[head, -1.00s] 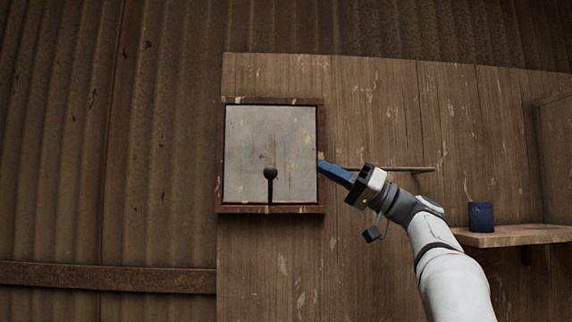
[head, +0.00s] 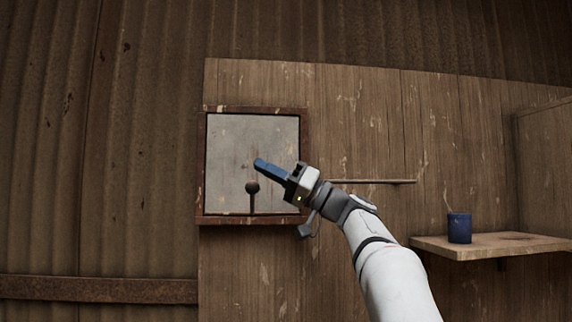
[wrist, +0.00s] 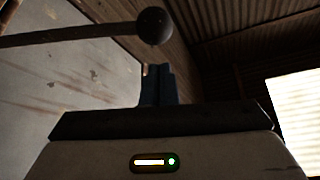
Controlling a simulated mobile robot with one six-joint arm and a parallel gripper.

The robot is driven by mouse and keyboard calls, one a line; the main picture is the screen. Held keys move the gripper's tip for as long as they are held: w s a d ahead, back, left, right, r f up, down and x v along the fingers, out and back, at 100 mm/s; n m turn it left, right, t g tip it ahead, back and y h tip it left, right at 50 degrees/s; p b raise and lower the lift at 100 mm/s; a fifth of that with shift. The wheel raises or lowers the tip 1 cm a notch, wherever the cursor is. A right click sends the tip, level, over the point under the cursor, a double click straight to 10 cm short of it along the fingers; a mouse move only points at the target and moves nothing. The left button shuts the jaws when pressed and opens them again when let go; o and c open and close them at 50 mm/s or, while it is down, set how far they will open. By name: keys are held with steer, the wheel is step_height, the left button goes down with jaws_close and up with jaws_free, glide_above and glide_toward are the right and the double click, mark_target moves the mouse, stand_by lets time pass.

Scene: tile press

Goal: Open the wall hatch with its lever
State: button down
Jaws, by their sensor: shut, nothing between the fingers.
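The wall hatch (head: 228,150) is a pale, scuffed square panel in a rusty frame (head: 250,220) on the plank wall, and it looks closed. Its lever (head: 252,188) is a dark rod with a round knob, upright at the panel's lower middle. My gripper (head: 258,164) is shut and empty, its blue fingers in front of the panel, just above the knob in the head view. In the wrist view the lever's knob (wrist: 154,26) shows beyond the blue fingertips (wrist: 157,72), with a gap between them. The hatch panel (wrist: 70,85) fills the left there.
A thin rod or narrow ledge (head: 375,181) juts along the wall right of the hatch, behind my arm. A blue mug (head: 459,228) stands on a wooden shelf (head: 480,246) at the right. Corrugated wall (head: 60,150) lies to the left.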

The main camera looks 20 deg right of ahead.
steer(key=shift+s+a+f, duration=0.15)
steer(key=shift+s+f, duration=0.15)
steer(key=shift+f, duration=0.3)
steer(key=shift+s+a+f, duration=0.1)
steer(key=shift+s+f, duration=0.15)
steer(key=shift+f, duration=0.35)
